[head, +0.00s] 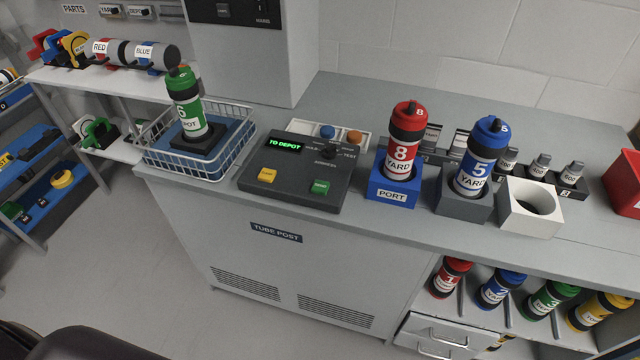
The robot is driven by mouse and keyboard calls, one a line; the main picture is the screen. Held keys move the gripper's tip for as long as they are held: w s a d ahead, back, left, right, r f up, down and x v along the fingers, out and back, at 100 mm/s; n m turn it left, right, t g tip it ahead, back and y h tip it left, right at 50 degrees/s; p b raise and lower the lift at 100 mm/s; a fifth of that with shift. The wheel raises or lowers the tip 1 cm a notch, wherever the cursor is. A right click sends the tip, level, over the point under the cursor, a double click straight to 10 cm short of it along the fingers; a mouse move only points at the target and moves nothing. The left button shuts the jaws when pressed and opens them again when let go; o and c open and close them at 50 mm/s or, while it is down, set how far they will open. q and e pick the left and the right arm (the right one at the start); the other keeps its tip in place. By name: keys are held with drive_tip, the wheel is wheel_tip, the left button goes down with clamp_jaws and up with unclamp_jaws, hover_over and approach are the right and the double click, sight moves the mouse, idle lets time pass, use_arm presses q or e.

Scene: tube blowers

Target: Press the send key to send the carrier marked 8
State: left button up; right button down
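The red carrier marked 8 (403,143), labelled YARD, stands upright in the blue block marked PORT (393,195) on the counter. The control panel (296,172) is to its left, with a lit green display reading TO DEPOT (285,144). A yellow key (267,175) and a green key (320,187) are on its front part. A small dark knob (328,151) is at its upper right. The small lettering by the keys is too small to read, so I cannot tell which is the send key. Neither of my grippers is in view.
A blue carrier marked 5 (479,160) stands in a grey block (463,204), right of carrier 8. A white block (530,207) has an empty hole. A wire basket (200,171) holds a green carrier (187,104).

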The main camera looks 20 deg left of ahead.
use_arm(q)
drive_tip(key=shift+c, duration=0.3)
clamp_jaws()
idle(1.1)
